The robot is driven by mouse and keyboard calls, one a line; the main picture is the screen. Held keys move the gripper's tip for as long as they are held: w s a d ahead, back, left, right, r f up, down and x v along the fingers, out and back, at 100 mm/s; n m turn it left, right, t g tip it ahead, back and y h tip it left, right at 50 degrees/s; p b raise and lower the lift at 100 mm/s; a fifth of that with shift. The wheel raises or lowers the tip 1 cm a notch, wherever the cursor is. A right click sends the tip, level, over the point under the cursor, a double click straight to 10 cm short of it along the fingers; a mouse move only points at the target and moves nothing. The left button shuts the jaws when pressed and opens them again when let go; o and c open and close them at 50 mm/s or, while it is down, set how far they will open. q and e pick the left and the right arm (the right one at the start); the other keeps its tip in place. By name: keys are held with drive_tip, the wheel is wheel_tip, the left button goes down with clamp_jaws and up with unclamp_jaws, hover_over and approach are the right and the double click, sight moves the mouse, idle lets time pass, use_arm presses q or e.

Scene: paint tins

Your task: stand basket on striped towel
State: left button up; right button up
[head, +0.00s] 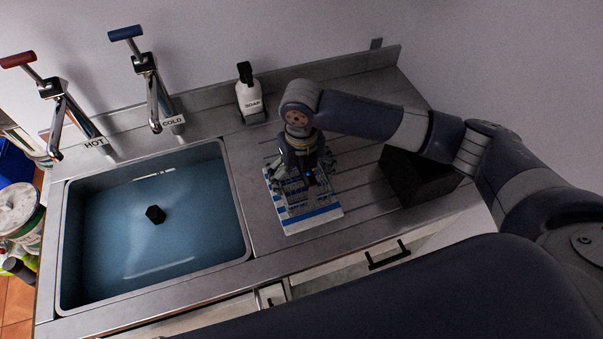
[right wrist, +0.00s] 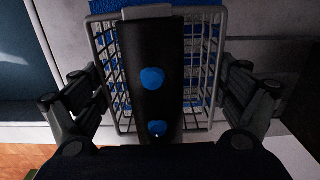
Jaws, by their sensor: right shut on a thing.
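The striped towel (head: 312,222), white with blue bands, lies flat on the ridged drainboard right of the sink; blue stripes also show through the basket in the right wrist view. The basket (right wrist: 104,62) is a pale wire mesh one, in the middle of that view. My right gripper (head: 308,172) points down over the towel and hides much of it and of the basket. Its fingers (right wrist: 157,76) are on both sides of the basket and shut on it. A dark bar with blue spots covers the basket's middle. I cannot tell whether the basket touches the towel. My left gripper is not in view.
A soap bottle (head: 249,95) stands behind the towel. A dark box (head: 415,178) stands to its right, under my right arm. Hot and cold taps (head: 150,85) are behind the sink.

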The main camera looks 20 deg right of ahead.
drive_tip(key=shift+f, duration=0.15)
drive_tip(key=o, duration=1)
drive_tip(key=shift+w+r, duration=0.1)
drive_tip(key=shift+r, duration=0.5)
wheel_tip(320, 180, up, 11)
drive_tip(key=b, duration=0.2)
drive_tip(key=shift+r+b, duration=0.1)
drive_tip(key=shift+b, duration=0.3)
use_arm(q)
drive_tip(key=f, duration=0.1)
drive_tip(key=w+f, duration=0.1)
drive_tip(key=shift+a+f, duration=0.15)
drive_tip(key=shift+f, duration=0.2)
